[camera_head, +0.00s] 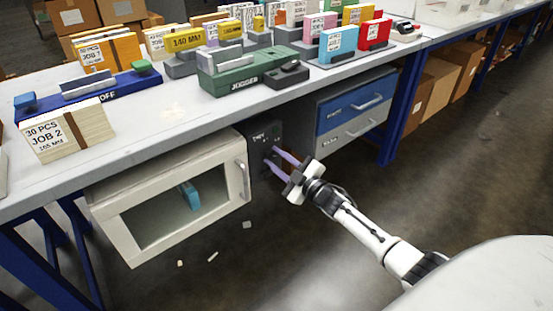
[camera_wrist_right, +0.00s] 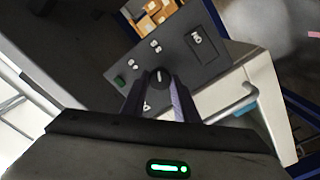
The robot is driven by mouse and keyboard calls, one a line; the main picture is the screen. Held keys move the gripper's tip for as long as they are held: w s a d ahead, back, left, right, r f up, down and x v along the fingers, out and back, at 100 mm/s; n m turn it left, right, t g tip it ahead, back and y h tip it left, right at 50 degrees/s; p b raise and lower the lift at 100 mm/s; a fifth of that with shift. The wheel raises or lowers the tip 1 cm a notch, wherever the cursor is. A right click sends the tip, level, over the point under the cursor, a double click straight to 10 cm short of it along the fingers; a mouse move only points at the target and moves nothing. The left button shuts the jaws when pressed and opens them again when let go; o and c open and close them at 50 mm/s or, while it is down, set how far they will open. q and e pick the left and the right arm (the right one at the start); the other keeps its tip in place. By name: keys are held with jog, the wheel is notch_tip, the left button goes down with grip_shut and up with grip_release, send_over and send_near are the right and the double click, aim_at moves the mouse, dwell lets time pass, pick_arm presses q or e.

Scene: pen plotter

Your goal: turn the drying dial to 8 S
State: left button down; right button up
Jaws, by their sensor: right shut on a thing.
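The dark control panel (camera_head: 262,136) is under the bench, just right of the white drying cabinet (camera_head: 165,195). In the right wrist view the panel (camera_wrist_right: 190,70) looks tilted. The round black drying dial (camera_wrist_right: 160,74) has a white pointer mark. Small white labels (camera_wrist_right: 155,46) stand around it, too small to read surely, so I cannot tell the setting. My right gripper (camera_head: 271,156) reaches the panel from the right. Its two fingers (camera_wrist_right: 158,84) are shut on the dial's sides. In the head view the dial is hidden by the fingers. My left gripper is not in view.
A green button (camera_wrist_right: 119,80) and a framed switch (camera_wrist_right: 203,43) are on the panel near the dial. The cabinet has a handle (camera_head: 241,180) close to my fingers. Blue and grey drawers (camera_head: 350,105) hang to the right. The bench top (camera_head: 170,110) is above.

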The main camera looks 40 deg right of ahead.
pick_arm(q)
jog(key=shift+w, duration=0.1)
pick_arm(e)
jog(key=o, duration=1.1)
jog(key=shift+c, duration=0.2)
pick_arm(q)
jog(key=p, duration=0.1)
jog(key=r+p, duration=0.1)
jog(key=p, duration=0.1)
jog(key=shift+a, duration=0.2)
pick_arm(e)
jog(key=s, duration=1)
jog(key=shift+s+d, duration=0.15)
jog(key=shift+d, duration=0.25)
